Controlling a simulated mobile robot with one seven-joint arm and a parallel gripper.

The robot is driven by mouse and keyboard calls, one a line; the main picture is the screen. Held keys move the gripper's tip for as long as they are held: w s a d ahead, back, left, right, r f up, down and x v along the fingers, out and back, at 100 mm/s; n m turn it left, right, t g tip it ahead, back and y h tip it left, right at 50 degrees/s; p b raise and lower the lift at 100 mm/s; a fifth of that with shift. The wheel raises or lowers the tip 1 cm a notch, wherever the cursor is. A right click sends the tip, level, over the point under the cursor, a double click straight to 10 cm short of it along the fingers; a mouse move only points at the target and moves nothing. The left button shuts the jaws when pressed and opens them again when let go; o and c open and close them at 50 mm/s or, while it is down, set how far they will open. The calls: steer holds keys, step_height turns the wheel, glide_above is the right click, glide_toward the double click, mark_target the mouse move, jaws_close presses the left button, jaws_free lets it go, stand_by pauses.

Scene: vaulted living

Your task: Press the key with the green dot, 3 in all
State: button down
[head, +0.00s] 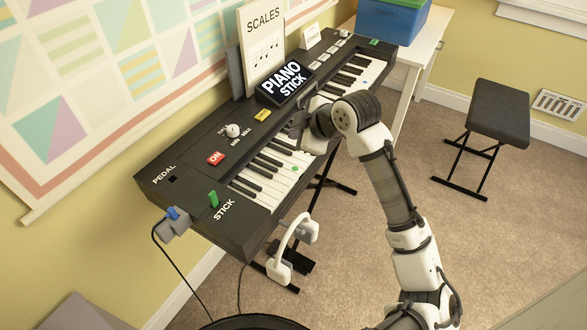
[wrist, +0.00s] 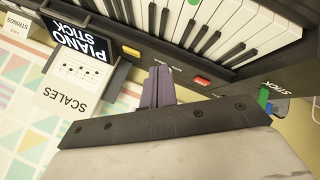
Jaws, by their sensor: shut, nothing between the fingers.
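A black keyboard (head: 240,140) with white and black keys stands on a stand in the head view. The key with the green dot (head: 295,168) is a white key in its nearer half; the dot also shows at the top edge of the wrist view (wrist: 193,2). My gripper (head: 300,127) is beyond the green dot, by the control panel, partly hidden by my wrist. In the wrist view its purple-grey fingers (wrist: 158,86) are together and empty, over the panel between the yellow button and the red switch. I cannot tell their height above the panel.
The screen (head: 285,83) reads "PIANO STICK", with a SCALES sheet (head: 264,45) behind it. A red ON switch (head: 216,158), yellow button (head: 262,115), knob (head: 233,130) and green stick (head: 213,199) are on the panel. White headphones (head: 291,248) hang in front. A bench (head: 485,112) stands right.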

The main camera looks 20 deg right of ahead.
steer(key=b, duration=0.5)
glide_above(297, 171)
step_height(297, 171, down, 8)
steer(key=shift+r, duration=0.25)
steer(key=shift+f+b, duration=0.6)
steer(key=shift+f, duration=0.1)
stand_by(1.2)
steer(key=shift+f+b, duration=0.45)
steer(key=shift+b, duration=0.1)
steer(key=shift+f+b, duration=0.55)
stand_by(0.6)
steer(key=shift+r, duration=0.1)
steer(key=shift+r+p, duration=0.65)
steer(key=shift+r, duration=0.3)
